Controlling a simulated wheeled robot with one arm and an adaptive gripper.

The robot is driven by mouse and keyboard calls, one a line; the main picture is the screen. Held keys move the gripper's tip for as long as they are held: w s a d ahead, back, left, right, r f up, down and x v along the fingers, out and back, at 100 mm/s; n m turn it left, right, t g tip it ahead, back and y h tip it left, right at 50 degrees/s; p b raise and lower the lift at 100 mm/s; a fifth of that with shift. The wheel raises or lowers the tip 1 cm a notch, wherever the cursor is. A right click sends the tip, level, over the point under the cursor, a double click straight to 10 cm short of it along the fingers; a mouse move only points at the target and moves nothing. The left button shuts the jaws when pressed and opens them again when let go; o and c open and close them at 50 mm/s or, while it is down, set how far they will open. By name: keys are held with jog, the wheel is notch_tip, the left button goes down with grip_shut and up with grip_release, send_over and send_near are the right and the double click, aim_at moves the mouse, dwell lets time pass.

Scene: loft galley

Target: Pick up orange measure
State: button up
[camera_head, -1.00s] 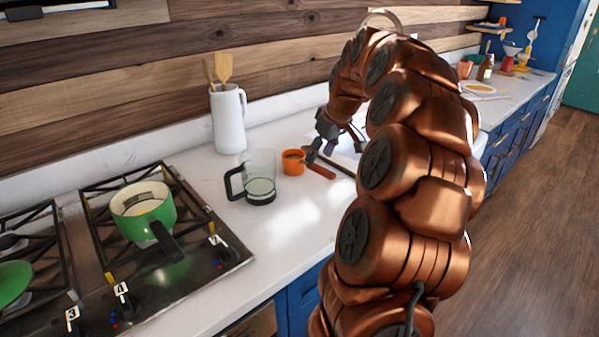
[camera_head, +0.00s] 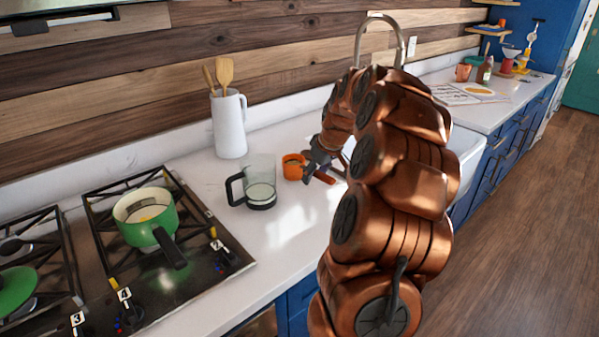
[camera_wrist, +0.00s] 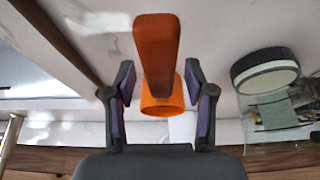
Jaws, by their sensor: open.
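The orange measure (camera_head: 293,166) is a small cup with a handle, standing on the white counter right of the glass jug. In the wrist view its handle (camera_wrist: 156,50) reaches up the picture, with the cup (camera_wrist: 162,98) between the fingers' lines. My gripper (camera_head: 317,168) is beside the measure, at its handle side. In the wrist view my gripper (camera_wrist: 160,98) is open, one finger on each side of the measure, with gaps on both sides. Part of the handle is hidden behind my gripper in the head view.
A glass jug (camera_head: 259,183) with a black handle stands close left of the measure. A white pitcher (camera_head: 229,128) with wooden utensils is behind it. A green pot (camera_head: 146,214) sits on the stove. The sink is partly hidden behind my arm. The counter in front is clear.

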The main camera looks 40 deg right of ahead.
jog(key=shift+c, duration=0.4)
grip_shut()
